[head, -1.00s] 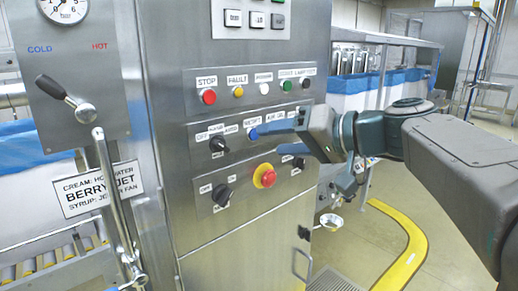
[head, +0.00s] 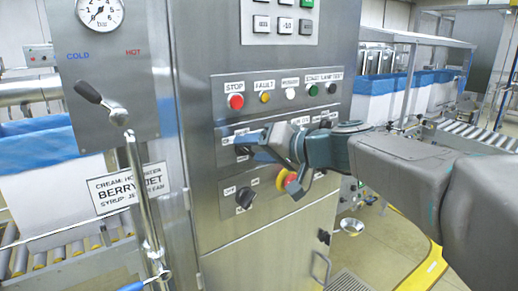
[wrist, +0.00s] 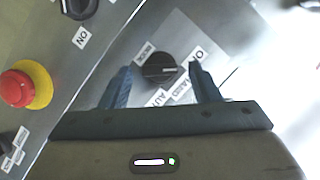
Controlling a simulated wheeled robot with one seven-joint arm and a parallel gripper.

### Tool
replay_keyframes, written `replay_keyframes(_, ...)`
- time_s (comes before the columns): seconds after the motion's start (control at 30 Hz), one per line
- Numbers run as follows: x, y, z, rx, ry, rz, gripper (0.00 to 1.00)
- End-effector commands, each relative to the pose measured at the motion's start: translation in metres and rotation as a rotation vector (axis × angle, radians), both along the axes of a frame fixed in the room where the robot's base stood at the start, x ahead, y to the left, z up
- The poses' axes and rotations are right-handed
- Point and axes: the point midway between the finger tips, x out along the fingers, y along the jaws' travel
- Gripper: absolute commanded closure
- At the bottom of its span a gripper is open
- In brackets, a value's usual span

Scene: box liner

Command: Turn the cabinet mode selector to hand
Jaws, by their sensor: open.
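The mode selector (wrist: 158,68) is a black round knob on the steel cabinet panel. In the wrist view its labels read MODE, AUTO, HAND and one partly hidden, starting with O. A light mark on the knob seems to face the right, near that partly hidden label. My gripper (wrist: 163,82) is open, with one finger on each side of the knob; I cannot tell whether they touch it.
A red emergency stop (wrist: 22,86) on a yellow ring sits below right of the selector in the head view (head: 283,181). Another black selector (head: 245,197) is below. A row of buttons, with a red stop button (head: 236,101), is above. A lever (head: 105,103) stands left.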

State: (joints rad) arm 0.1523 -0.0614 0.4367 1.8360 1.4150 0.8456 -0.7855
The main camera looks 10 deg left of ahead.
Motion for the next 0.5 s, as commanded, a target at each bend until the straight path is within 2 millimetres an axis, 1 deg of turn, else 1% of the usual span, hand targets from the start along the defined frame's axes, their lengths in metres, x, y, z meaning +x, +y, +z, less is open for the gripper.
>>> replay_keyframes(0.03, 0.0, -0.0001, 0.0, 0.0, 0.0, 0.0, 0.46)
replay_keyframes(0.07, -0.0001, -0.0002, 0.0001, 0.0, 0.0, 0.0, 0.55)
replay_keyframes(0.1, -0.0001, -0.0002, 0.0001, 0.0, 0.0, 0.0, 0.66)
replay_keyframes(0.17, -0.0001, -0.0003, 0.0001, 0.0, 0.0, 0.0, 0.83)
replay_keyframes(0.2, -0.0001, -0.0003, 0.0001, 0.0, 0.0, 0.0, 0.88)
replay_keyframes(0.5, 0.0, -0.0004, -0.0019, 0.017, 0.019, 0.001, 0.88)
